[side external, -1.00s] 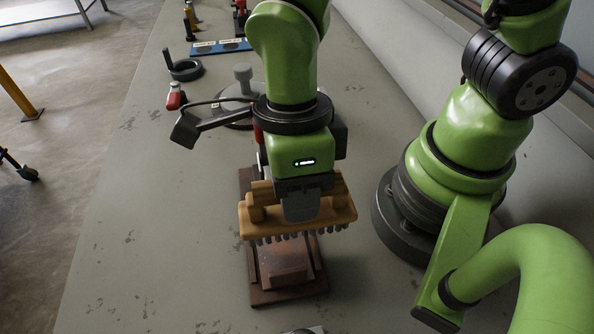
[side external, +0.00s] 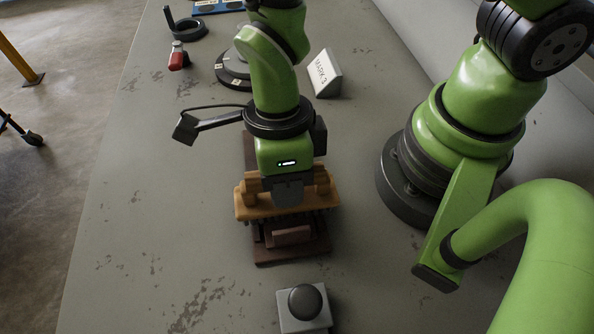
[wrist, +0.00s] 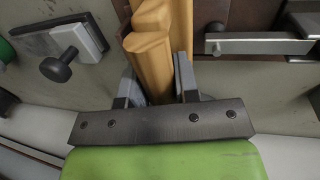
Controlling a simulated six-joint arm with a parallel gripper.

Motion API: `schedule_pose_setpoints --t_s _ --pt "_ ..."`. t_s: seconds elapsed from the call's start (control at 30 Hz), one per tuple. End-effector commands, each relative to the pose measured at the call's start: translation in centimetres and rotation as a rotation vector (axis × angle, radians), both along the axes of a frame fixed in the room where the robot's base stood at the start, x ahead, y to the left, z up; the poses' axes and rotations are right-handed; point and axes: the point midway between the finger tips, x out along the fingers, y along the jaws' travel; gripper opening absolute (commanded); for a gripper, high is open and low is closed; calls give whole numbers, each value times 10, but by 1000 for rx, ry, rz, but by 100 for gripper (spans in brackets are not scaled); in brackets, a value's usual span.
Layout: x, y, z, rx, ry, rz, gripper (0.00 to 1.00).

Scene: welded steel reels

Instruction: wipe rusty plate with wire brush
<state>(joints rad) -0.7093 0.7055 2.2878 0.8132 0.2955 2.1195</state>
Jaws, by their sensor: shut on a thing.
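My gripper (side external: 290,195) is shut on the wooden handle of the wire brush (side external: 322,203). The brush lies crosswise in the side view, its dark bristles pointing down. The rusty plate (side external: 291,237), reddish brown, lies below it in a dark brown fixture (side external: 265,257). The bristles are low over the plate's far part; I cannot tell whether they touch. The brush hides much of the plate. In the wrist view the yellowish wooden handle (wrist: 152,55) stands between my two fingers.
A grey block with a dark round knob (side external: 305,302) stands in front of the fixture. Behind are a "MARK 3" sign (side external: 325,73), a round dark disc (side external: 233,68), a red-bodied bottle (side external: 178,57) and a dark ring (side external: 187,28). The bench at left is clear.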

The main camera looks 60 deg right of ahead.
Motion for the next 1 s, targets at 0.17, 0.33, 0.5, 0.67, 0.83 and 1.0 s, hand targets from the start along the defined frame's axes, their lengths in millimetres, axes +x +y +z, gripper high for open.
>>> schedule_pose_setpoints --t_s 0.17,0.33,0.5,0.67,0.83,1.0 --pt "12 11 5 -2 -5 1 0" --pt "6 3 11 -11 -6 -5 0" --pt "-4 -7 10 -13 -8 -4 0" --pt "-11 -14 10 -12 -11 -3 0" --pt "-16 -14 2 -1 16 -9 0" --pt "-14 -14 21 7 -2 2 0"
